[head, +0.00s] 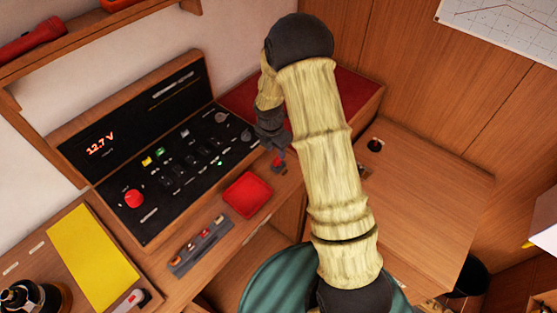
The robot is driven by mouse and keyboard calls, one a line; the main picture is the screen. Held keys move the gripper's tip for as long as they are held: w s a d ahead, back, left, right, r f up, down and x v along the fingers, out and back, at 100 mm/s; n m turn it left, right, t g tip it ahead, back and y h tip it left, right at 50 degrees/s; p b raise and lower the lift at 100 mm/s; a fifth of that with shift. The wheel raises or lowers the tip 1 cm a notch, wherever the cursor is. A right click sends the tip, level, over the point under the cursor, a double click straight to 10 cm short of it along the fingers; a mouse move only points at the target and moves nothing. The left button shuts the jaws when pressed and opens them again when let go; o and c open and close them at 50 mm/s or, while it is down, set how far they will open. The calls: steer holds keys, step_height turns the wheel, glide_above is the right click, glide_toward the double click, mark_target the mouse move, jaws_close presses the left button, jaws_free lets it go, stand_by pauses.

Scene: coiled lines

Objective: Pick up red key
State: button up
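My gripper (277,150) points down at the desk's front edge, to the right of the black switch panel, and is small in the head view. A small red piece (278,163) shows at its fingertips. It may be the red key, but its shape is too small to make out. I cannot tell whether the fingers are closed on it or just around it. A grey holder (188,259) with several small red and orange items lies on the desk at lower left. A red square tray (247,194) lies between the holder and my gripper.
The black panel (180,165) has a red knob (134,199) and switches. A yellow sheet (92,258) lies at left. A red pad (357,92) is behind my arm. A lower wooden surface (430,190) at right is mostly clear. A shelf (90,30) overhangs upper left.

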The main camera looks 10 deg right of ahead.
mark_target(277, 158)
steer(key=shift+w+d+f+p, duration=0.15)
steer(key=shift+f+p, duration=0.35)
steer(key=shift+f, duration=0.65)
steer(key=shift+w+d+f+p, duration=0.1)
steer(key=shift+d+f+p, duration=0.25)
steer(key=shift+f, duration=0.8)
steer(key=shift+s+a, duration=0.1)
steer(key=shift+c, duration=0.5)
jaws_close()
